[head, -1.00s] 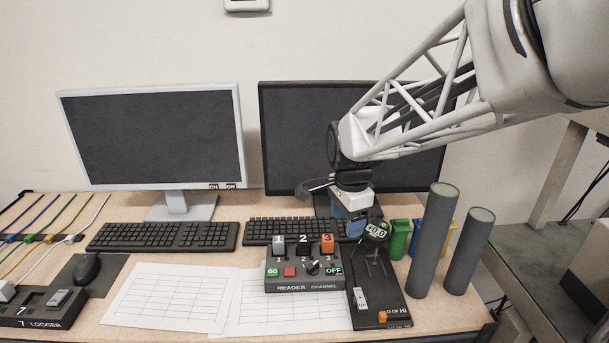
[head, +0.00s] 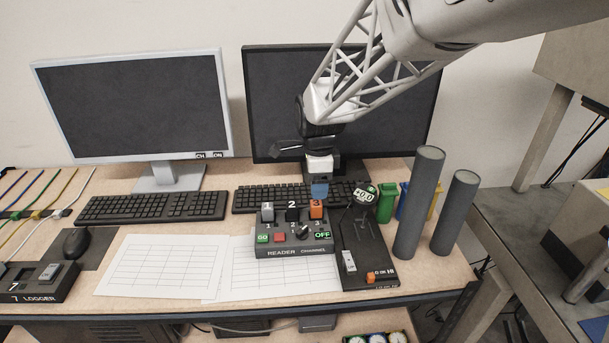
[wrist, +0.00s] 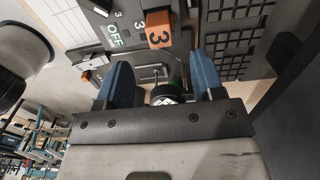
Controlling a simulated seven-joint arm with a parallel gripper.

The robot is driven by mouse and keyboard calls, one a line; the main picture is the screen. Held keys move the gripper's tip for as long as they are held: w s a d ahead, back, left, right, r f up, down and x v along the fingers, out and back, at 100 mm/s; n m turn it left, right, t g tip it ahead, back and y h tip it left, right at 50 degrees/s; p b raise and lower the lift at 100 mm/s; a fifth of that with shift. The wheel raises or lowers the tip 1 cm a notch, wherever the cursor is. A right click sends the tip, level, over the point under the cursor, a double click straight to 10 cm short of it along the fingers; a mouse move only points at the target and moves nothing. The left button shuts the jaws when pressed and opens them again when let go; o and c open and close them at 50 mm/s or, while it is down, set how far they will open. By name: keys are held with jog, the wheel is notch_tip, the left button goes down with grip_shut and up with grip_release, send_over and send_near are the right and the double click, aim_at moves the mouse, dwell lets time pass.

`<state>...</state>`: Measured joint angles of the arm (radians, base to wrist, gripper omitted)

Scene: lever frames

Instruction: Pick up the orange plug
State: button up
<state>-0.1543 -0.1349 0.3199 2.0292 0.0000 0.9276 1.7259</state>
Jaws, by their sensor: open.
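The orange plug (head: 316,211), marked 3, stands upright at the right end of a row of plugs on the dark reader channel box (head: 296,253). Left of it are a black plug (head: 292,214) and a grey plug (head: 267,211). My gripper (head: 320,190) points down just above and behind the orange plug in the head view, with nothing in it. In the wrist view its two blue fingers (wrist: 163,77) are wide apart, and the orange plug (wrist: 158,30) lies beyond their tips, between their lines. The fingers appear clear of it.
A small gauge (head: 365,196) on a stand rises from a black panel (head: 357,240) right of the box. Two tall grey cylinders (head: 420,205) stand farther right. A keyboard (head: 240,201) and monitor (head: 340,105) are behind. Paper sheets (head: 155,265) lie flat at left.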

aim_at(316, 203)
jog(key=shift+f, duration=0.8)
jog(key=shift+f, duration=0.1)
jog(key=shift+a+f, duration=0.1)
jog(key=shift+f, duration=2.4)
jog(key=c, duration=1)
jog(key=shift+r, duration=0.15)
